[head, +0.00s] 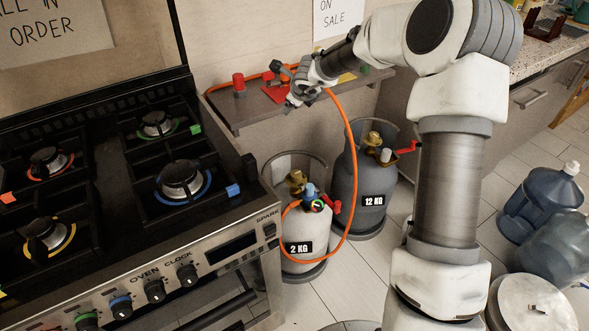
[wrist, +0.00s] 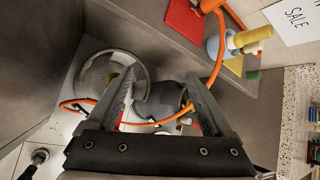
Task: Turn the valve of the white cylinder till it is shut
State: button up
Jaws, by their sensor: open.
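The white cylinder (head: 288,225) stands on the floor between the stove and a grey cylinder, with a "2 KG" label and a collar around its top. Its valve (head: 296,181) has brass, and blue and red parts show beside it, where the orange hose (head: 346,160) comes in. My gripper (head: 291,101) is above and apart from the cylinder, at shelf height. In the wrist view its two fingers (wrist: 158,75) are spread with nothing held. A round collar (wrist: 85,75), apparently the white cylinder's, lies below, partly behind the left finger; its valve is not clear there.
The grey cylinder (head: 373,207) labelled "12 KG" stands close on the right, with a red handle (head: 405,148). A shelf (head: 232,117) with red items is behind my gripper. The stove (head: 190,240) stands left. Blue water bottles (head: 540,195) are on the right floor.

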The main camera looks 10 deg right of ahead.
notch_tip(320, 180, down, 10)
jog(key=d+f+m+g+b, duration=0.1)
jog(key=d+m+g, duration=0.1)
jog(key=m+g, duration=0.15)
jog(key=m+g+b, duration=0.1)
jog(key=m, duration=0.2)
send_near(296, 174)
jog(key=b+x, duration=0.6)
jog(key=x, duration=0.3)
jog(key=shift+d+f, duration=0.1)
jog(key=shift+f, duration=0.05)
grip_shut()
